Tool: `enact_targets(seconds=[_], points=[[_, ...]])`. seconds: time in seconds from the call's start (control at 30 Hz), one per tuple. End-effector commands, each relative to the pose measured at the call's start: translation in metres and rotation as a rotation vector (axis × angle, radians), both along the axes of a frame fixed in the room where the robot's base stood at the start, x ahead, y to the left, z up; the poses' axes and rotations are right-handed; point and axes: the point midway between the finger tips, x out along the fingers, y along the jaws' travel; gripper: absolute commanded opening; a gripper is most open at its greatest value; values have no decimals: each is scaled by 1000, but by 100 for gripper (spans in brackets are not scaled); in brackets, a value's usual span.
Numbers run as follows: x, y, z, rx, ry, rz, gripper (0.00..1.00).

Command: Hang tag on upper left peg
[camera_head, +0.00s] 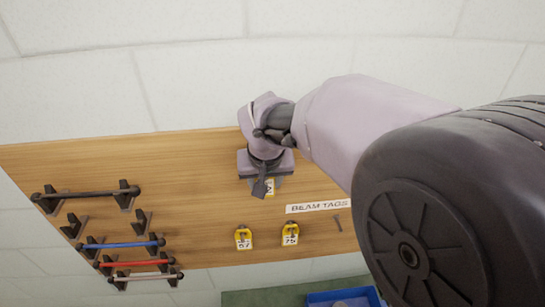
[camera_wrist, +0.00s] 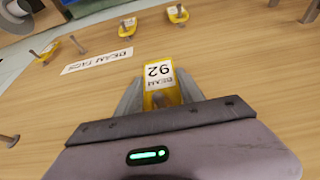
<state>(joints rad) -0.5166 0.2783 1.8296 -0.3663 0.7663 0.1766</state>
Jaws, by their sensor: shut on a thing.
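My gripper (camera_wrist: 160,93) is shut on a yellow tag with a white label (camera_wrist: 159,74). The label reads BEAM 92, upside down in the wrist view. In the head view my gripper (camera_head: 262,188) is in front of the wooden board (camera_head: 190,190), and only part of the held tag (camera_head: 269,187) shows beside it. A bare peg (camera_head: 337,222) stands right of the tags on the board. In the wrist view another peg (camera_wrist: 9,140) is at the left edge and one (camera_wrist: 311,12) at the upper right. I cannot tell whether the held tag touches a peg.
Two yellow tags, 57 (camera_head: 243,238) and another (camera_head: 290,234), hang low on the board near the BEAM TAGS sign (camera_head: 317,208). Black brackets with a blue bar (camera_head: 125,244) and a red bar (camera_head: 137,263) are at the left. A blue bin (camera_head: 343,298) is below.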

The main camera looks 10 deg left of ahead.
Motion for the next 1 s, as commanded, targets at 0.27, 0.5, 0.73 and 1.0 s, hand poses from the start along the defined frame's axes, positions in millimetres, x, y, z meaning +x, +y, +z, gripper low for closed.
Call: enact_targets(seconds=[0.27, 0.5, 0.73, 1.0], points=[[0, 0, 0, 0, 0, 0, 70], [0, 0, 0, 0, 0, 0, 70], [-10, -2, 26, 2, -5, 0, 70], [-39, -9, 97, 3, -4, 1, 70]])
